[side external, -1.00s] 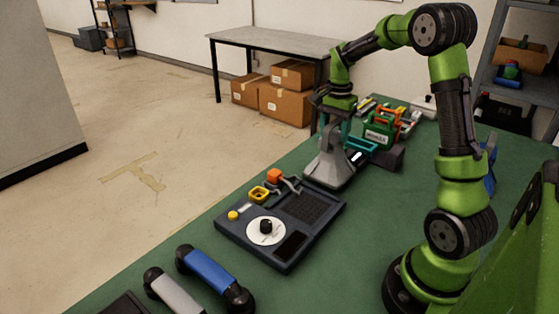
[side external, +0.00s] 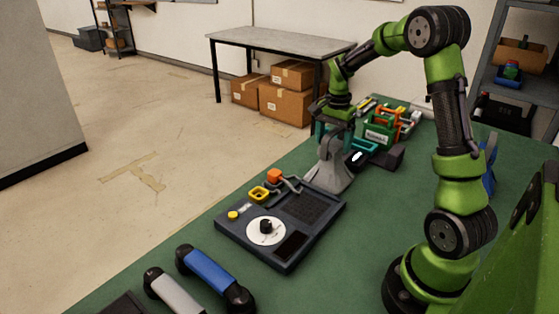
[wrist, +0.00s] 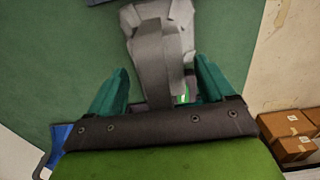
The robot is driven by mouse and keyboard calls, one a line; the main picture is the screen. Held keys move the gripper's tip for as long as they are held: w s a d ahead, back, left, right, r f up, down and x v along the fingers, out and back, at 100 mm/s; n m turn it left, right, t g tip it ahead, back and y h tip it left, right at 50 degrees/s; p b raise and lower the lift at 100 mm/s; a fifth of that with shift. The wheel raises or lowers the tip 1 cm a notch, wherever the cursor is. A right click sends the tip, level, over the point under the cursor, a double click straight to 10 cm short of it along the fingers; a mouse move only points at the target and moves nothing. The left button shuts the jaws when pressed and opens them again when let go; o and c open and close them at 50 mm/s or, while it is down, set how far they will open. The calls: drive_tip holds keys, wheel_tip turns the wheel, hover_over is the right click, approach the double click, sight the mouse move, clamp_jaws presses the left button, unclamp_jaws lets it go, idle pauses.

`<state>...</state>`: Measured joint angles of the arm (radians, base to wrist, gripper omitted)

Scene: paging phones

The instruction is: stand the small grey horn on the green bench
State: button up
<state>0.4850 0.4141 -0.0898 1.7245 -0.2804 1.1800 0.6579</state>
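The small grey horn (side external: 330,172) is at the green bench (side external: 240,203), just behind the dark desk unit, with its wide end low and its narrower part up under my gripper. My gripper (side external: 334,138) is above it with teal fingers pointing down. In the wrist view, the horn (wrist: 155,60) lies between the two separated fingers of my gripper (wrist: 160,85), with green showing beside the left finger. The fingers look open around the horn. Whether its base fully touches the bench cannot be told.
The dark desk unit (side external: 257,241) with a white dial stands in front of the horn. Blue (side external: 212,272) and grey (side external: 175,290) handsets lie nearer. A green crate (side external: 379,134) and a dark block with a white light (side external: 357,158) are behind. The right bench is mostly clear.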

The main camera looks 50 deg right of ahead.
wheel_tip(320, 180, up, 12)
drive_tip(key=shift+f, duration=0.1)
drive_tip(key=s+a+r+n+t, duration=0.2)
drive_tip(key=a+n, duration=0.1)
drive_tip(key=a, duration=0.4)
drive_tip(key=s+a+r+n+t, duration=0.1)
drive_tip(key=s+a+r+n, duration=0.15)
drive_tip(key=a, duration=0.45)
drive_tip(key=s+a+f+n+t+y, duration=0.2)
drive_tip(key=s+a+f+n+t, duration=0.1)
drive_tip(key=s+a+n, duration=0.5)
drive_tip(key=shift+a+f+t, duration=0.25)
drive_tip(key=shift+a+t, duration=0.35)
drive_tip(key=shift+a, duration=1.3)
drive_tip(key=shift+n, duration=0.25)
